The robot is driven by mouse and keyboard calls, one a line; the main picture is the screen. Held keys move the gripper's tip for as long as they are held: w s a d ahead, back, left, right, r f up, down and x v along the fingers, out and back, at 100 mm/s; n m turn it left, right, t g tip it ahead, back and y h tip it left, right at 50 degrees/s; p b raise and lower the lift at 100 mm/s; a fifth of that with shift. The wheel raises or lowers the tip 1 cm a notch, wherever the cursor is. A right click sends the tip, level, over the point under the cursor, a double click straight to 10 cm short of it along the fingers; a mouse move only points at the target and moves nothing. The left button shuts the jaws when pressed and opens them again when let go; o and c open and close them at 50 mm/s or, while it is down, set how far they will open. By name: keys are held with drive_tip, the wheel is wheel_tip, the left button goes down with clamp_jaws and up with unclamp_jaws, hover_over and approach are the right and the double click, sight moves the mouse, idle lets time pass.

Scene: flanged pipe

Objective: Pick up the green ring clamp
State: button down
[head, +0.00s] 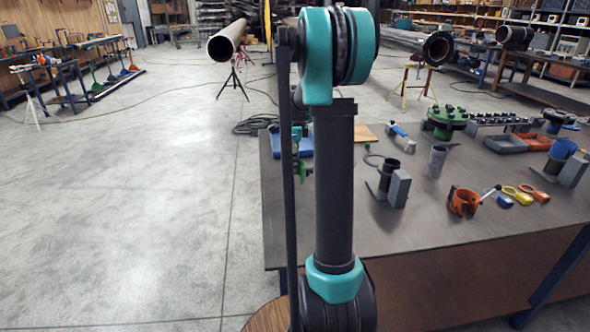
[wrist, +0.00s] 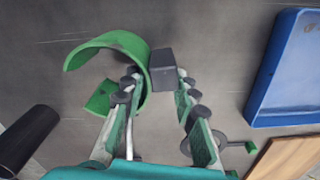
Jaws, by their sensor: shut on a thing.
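The green ring clamp (wrist: 128,44) is a curved, open band in the upper left of the wrist view, with a dark grey block (wrist: 163,72) against its right side. My gripper (wrist: 160,78) has one finger inside the curve and the other to the right of the block. It is shut on the clamp at the band's right wall and the block. A green tab (wrist: 101,98) shows at the lower left of the band. In the head view my arm hides most of this spot; a bit of green (head: 304,171) shows beside it.
A blue tray (wrist: 257,88) lies to the right, with a wooden board (wrist: 288,160) below it. A dark cylinder (wrist: 28,140) is at lower left. On the table (head: 420,225), an orange clamp (head: 463,202), grey cylinder (head: 437,161) and bracketed block (head: 398,189) stand right of my arm.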

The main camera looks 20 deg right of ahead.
wheel_tip(320, 180, up, 17)
idle(0.4)
drive_tip(key=shift+a+f, duration=0.1)
idle(0.9)
